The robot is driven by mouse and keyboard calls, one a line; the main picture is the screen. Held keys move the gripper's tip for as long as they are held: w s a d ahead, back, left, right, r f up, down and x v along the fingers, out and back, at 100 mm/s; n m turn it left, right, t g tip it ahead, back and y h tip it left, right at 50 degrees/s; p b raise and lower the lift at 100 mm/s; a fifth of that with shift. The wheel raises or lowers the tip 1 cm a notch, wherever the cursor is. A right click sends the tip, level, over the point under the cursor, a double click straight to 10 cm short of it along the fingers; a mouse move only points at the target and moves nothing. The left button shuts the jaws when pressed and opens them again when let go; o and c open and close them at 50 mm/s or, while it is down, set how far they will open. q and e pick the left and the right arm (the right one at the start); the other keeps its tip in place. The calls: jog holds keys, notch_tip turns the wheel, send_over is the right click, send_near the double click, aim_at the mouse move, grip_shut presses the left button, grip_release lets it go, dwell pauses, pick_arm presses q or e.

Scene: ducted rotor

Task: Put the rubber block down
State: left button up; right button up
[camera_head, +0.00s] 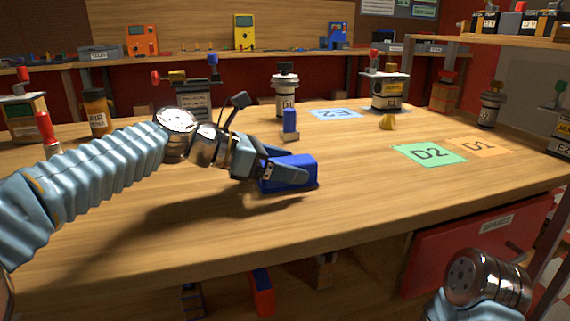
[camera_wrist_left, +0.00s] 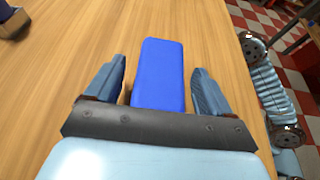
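A blue block (camera_head: 300,164), which I take to be the rubber block, lies near the middle of the wooden table and appears to rest on its top. My left gripper (camera_head: 298,175) is around the block. In the left wrist view the block (camera_wrist_left: 160,75) lies between the two fingers of the left gripper (camera_wrist_left: 158,80). A narrow gap shows between each finger and the block, so the gripper is open. Part of the block is hidden by the fingers in the head view. My right arm shows at the lower right, but its gripper is out of view.
A small upright blue piece (camera_head: 290,122) stands just behind the block. A light blue E2 mat (camera_head: 335,114), a green D2 mat (camera_head: 428,154) and an orange D1 mat (camera_head: 480,147) lie farther back and right. The table front is clear.

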pick_arm(q)
jog(key=shift+a+r, duration=0.15)
jog(key=shift+r, duration=0.1)
jog(key=p+v, duration=0.2)
jog(key=v, duration=0.9)
jog(key=shift+s+a+r, duration=0.1)
jog(key=shift+a, duration=0.25)
jog(key=shift+s, duration=0.1)
